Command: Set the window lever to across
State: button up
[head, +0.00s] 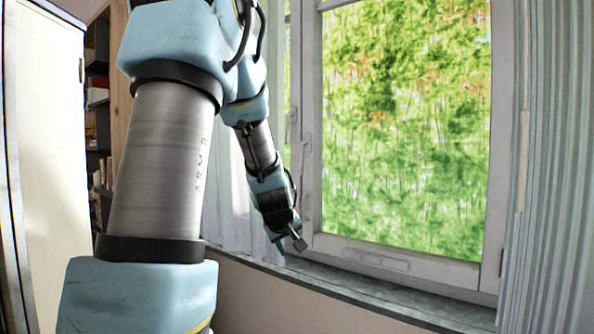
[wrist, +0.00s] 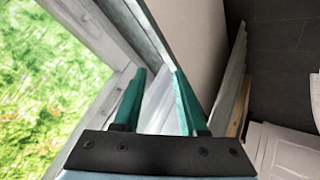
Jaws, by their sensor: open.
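The window (head: 400,150) fills the right half of the head view, with a pale grey frame. A small grey lever (head: 307,143) sits on the left upright of its frame and looks roughly upright; it is too small to be sure. My gripper (head: 290,245) is below this lever, low by the sill, and apart from it. In the wrist view my gripper (wrist: 164,92) shows two green fingers spread apart with nothing held between them. The lever does not show in the wrist view.
The sill (head: 380,293) runs below the window. A low fitting (head: 375,260) is on the bottom frame. Another small handle (head: 291,117) is on the frame further left. Curtains (head: 555,180) hang at the right, and a bookshelf (head: 97,130) stands at the left.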

jog(key=w+d+r+n+t, duration=0.1)
jog(key=w+r+n+t, duration=0.1)
jog(key=w, duration=0.3)
jog(key=w+d+r+n+t+b, duration=0.1)
jog(key=w+r+n+t, duration=0.1)
jog(key=w+r, duration=0.3)
jog(key=w+d+r+n+t+y, duration=0.1)
jog(key=w+r+n+t, duration=0.1)
jog(key=w, duration=0.3)
jog(key=shift+w+d+r+n, duration=0.2)
jog(key=shift+r+n, duration=0.15)
jog(key=shift+r, duration=0.1)
jog(key=shift+w+d+r+n, duration=0.15)
jog(key=shift+w+r+n, duration=0.05)
jog(key=shift+r+n, duration=0.2)
jog(key=c, duration=0.4)
jog(key=w+r+n+t+y, duration=0.1)
jog(key=w+r+n, duration=0.1)
jog(key=w+a+r+n+t+y, duration=0.1)
jog(key=w+r+n, duration=0.1)
jog(key=n, duration=0.1)
jog(key=w+r+n+t+y+b, duration=0.1)
jog(key=w+r+n, duration=0.1)
jog(key=r, duration=0.1)
jog(key=shift+a+y, duration=0.3)
jog(key=shift+y, duration=0.1)
grip_shut()
jog(key=shift+w+a+r+n+y, duration=0.2)
jog(key=shift+r+n+y, duration=0.15)
jog(key=shift+n, duration=0.2)
